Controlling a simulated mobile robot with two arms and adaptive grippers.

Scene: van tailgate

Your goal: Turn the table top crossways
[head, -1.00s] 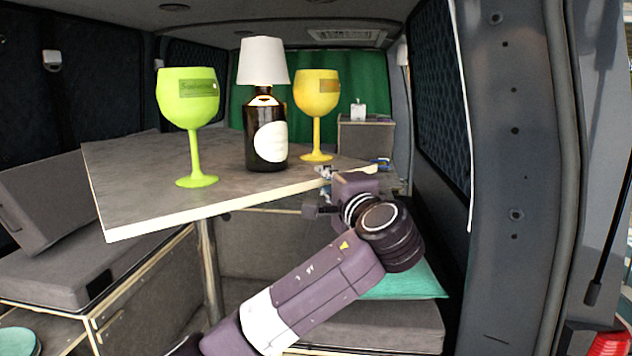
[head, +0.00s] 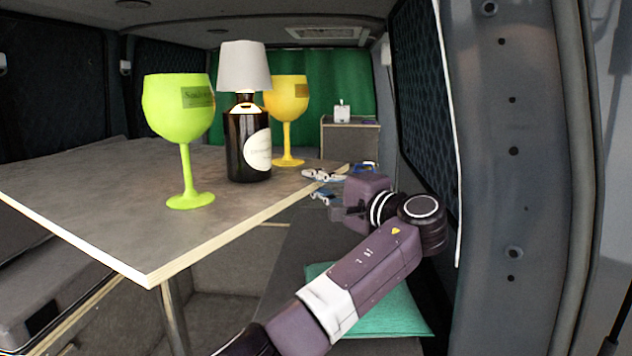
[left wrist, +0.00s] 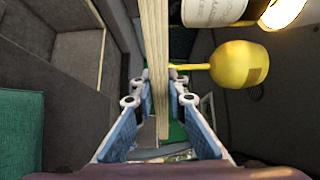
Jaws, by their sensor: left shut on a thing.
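The grey table top (head: 100,200) with a pale wooden edge stands on a metal leg (head: 173,315) in the van. Its near corner points toward me at the lower left. My left gripper (head: 324,178) is at the right end of the table top. In the left wrist view its blue-padded fingers (left wrist: 158,88) are shut on the table top's edge (left wrist: 155,45), one on each side. The lime goblet (head: 187,150), the dark bottle lamp with a white shade (head: 247,140) and the yellow goblet (head: 287,110) stand upright on the top. My right gripper is not in view.
A teal cushion (head: 385,312) lies below my left arm. The van's right wall (head: 425,110) is close beside the arm. A low cabinet (head: 348,140) stands at the back, before the green curtain (head: 222,110). Bench seating lies at the lower left.

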